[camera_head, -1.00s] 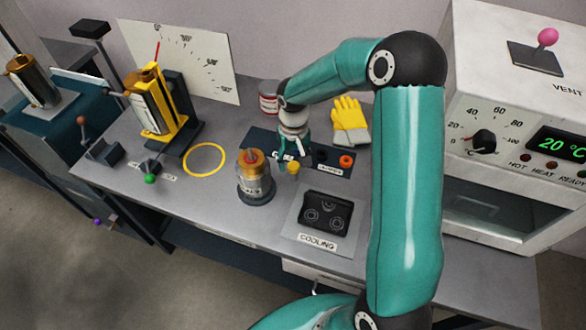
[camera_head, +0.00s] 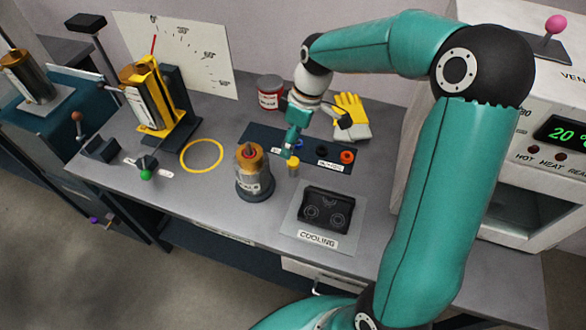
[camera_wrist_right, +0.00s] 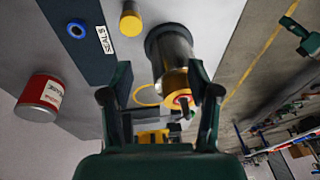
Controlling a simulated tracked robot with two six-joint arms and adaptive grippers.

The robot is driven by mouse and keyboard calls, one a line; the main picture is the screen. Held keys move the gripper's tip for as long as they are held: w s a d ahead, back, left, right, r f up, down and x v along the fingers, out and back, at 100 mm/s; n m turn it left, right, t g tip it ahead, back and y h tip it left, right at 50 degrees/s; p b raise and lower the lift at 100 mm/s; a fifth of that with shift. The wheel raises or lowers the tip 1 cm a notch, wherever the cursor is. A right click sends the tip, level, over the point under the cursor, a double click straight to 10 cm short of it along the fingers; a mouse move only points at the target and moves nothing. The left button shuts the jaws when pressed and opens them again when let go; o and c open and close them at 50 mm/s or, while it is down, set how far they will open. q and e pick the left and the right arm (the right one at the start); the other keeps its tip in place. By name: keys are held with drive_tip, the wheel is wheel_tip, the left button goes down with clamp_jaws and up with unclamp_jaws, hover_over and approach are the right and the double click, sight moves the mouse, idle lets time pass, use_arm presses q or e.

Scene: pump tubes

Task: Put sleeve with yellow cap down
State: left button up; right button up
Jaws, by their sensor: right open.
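A small sleeve with a yellow cap (camera_head: 293,160) stands upright on the grey table, beside the front edge of the dark mat. It also shows at the top of the right wrist view (camera_wrist_right: 130,20). My right gripper (camera_head: 290,149) is close by it in the head view, tilted, with empty jaws. In the right wrist view its open fingers (camera_wrist_right: 159,95) spread apart, and the sleeve lies beyond them, apart from both. My left gripper is not in view.
A metal cylinder with a brass top (camera_head: 253,172) stands left of the sleeve on a dark base. A cooling pad (camera_head: 312,235) lies in front. A red and white can (camera_head: 270,92) and yellow gloves (camera_head: 350,115) are behind. The yellow ring (camera_head: 183,158) encloses bare table.

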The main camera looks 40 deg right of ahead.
sight(296, 162)
drive_tip(key=s+d+r+t+b, duration=0.1)
drive_tip(key=s+d+t+b, duration=0.2)
drive_tip(key=s+d+b, duration=0.15)
drive_tip(key=x, duration=1.1)
drive_tip(key=shift+w+d, duration=0.1)
drive_tip(key=shift+g, duration=0.3)
drive_tip(key=shift+d+x, duration=0.2)
drive_tip(key=shift+x, duration=0.7)
drive_tip(key=shift+d+x, duration=0.15)
drive_tip(key=shift+x, duration=0.7)
drive_tip(key=shift+d+x, duration=0.2)
drive_tip(key=shift+x, duration=0.7)
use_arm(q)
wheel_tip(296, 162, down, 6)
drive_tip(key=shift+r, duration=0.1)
use_arm(e)
drive_tip(key=shift+w+a, duration=0.15)
clamp_jaws()
drive_tip(key=shift+r, duration=0.15)
